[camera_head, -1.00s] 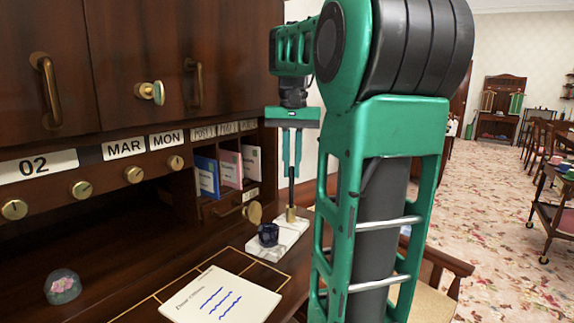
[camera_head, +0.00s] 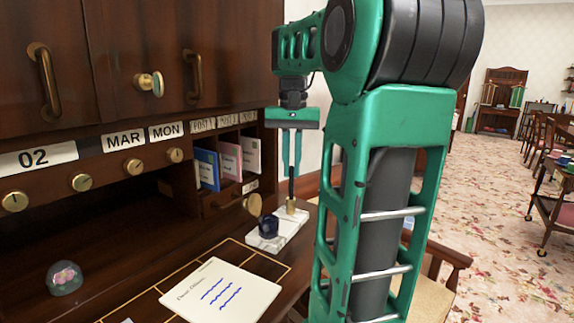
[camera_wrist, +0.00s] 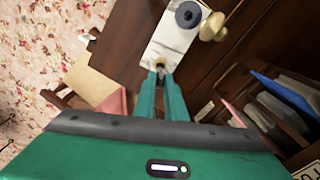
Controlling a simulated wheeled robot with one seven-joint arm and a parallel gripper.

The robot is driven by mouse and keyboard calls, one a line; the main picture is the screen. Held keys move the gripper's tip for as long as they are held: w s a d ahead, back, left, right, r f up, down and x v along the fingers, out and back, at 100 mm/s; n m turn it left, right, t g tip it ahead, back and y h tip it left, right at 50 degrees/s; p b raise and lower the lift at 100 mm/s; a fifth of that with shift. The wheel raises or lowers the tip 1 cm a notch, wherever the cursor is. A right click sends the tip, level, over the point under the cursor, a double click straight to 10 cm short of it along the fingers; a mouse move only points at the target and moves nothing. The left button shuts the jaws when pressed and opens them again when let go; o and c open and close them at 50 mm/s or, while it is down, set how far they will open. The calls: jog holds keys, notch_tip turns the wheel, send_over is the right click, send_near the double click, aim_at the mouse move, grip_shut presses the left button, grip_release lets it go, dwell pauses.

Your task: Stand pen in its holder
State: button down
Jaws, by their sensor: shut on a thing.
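The dark, slim pen (camera_head: 291,187) points straight down, and my gripper (camera_head: 291,173) is shut on its upper part. The brass pen holder (camera_head: 290,206) stands on a white marble base (camera_head: 262,243) on the desk. The pen's lower end meets the top of the holder in the head view; I cannot tell how deep the tip sits. In the wrist view my gripper (camera_wrist: 160,76) points at the holder (camera_wrist: 159,62), with the fingertips close above it. The pen is mostly hidden there.
A dark blue inkwell (camera_head: 268,225) sits on the base beside the holder. A brass drawer knob (camera_head: 253,203) and cards (camera_head: 207,169) in pigeonholes are close to the left. A written letter (camera_head: 222,290) and a glass paperweight (camera_head: 64,278) lie on the desk.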

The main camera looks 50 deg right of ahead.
jog(key=shift+f, duration=0.3)
jog(key=c, duration=1.7)
grip_release()
jog(key=shift+c, duration=0.2)
jog(key=shift+w+r, duration=0.1)
jog(key=shift+r, duration=1.9)
jog(key=a+r, duration=0.7)
jog(key=a, duration=0.4)
jog(key=shift+a, duration=0.35)
